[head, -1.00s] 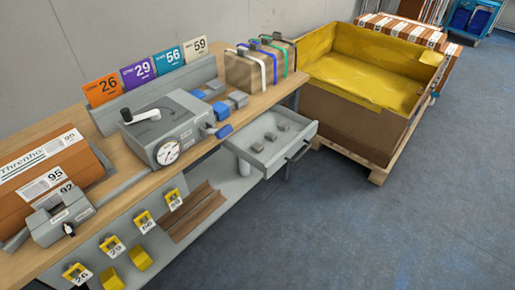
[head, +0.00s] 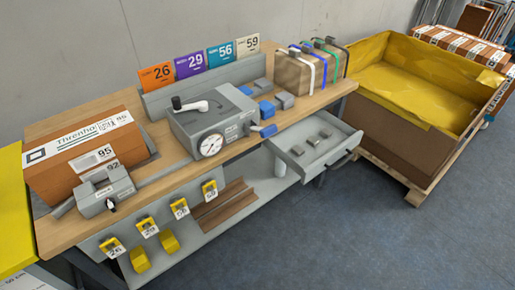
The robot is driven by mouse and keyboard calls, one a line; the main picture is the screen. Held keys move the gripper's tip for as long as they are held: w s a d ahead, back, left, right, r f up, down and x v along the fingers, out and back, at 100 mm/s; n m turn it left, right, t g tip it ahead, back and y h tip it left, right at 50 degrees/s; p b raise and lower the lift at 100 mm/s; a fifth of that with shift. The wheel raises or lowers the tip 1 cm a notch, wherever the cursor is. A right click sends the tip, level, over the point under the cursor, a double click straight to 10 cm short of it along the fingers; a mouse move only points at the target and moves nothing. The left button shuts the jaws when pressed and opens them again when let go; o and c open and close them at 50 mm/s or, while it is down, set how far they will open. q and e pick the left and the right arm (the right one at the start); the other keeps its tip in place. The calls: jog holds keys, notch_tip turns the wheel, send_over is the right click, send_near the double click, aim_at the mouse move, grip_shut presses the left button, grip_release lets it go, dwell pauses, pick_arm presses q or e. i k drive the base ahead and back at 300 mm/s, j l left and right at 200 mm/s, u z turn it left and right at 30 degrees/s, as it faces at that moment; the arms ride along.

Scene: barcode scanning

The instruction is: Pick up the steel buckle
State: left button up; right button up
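An open grey drawer (head: 335,158) under the right part of the workbench holds several small grey metal pieces (head: 313,141) in a row. They may be steel buckles, but they are too small to tell. More small grey blocks (head: 284,101) lie on the bench top beside blue ones (head: 266,109). I cannot tell which piece is the steel buckle. Neither of my grippers shows in the head view.
The wooden workbench (head: 154,178) carries a grey gauge device (head: 210,125), a brown labelled box (head: 85,150) and strapped cartons (head: 300,72). A yellow-lined crate (head: 410,145) stands on a pallet at right. The floor (head: 370,240) in front is clear.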

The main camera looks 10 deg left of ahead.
aim_at(297, 150)
jog(key=i+l+u, duration=0.15)
jog(key=u, duration=0.25)
jog(key=i+l+u, duration=0.1)
jog(key=l+u, duration=0.15)
jog(key=u, duration=0.2)
jog(key=i+l+u, duration=0.1)
jog(key=l+u, duration=0.15)
jog(key=u, duration=0.15)
jog(key=l+u, duration=0.3)
jog(key=u, duration=0.15)
jog(key=l+u, duration=0.4)
jog(key=i+j, duration=0.05)
jog(key=j, duration=0.05)
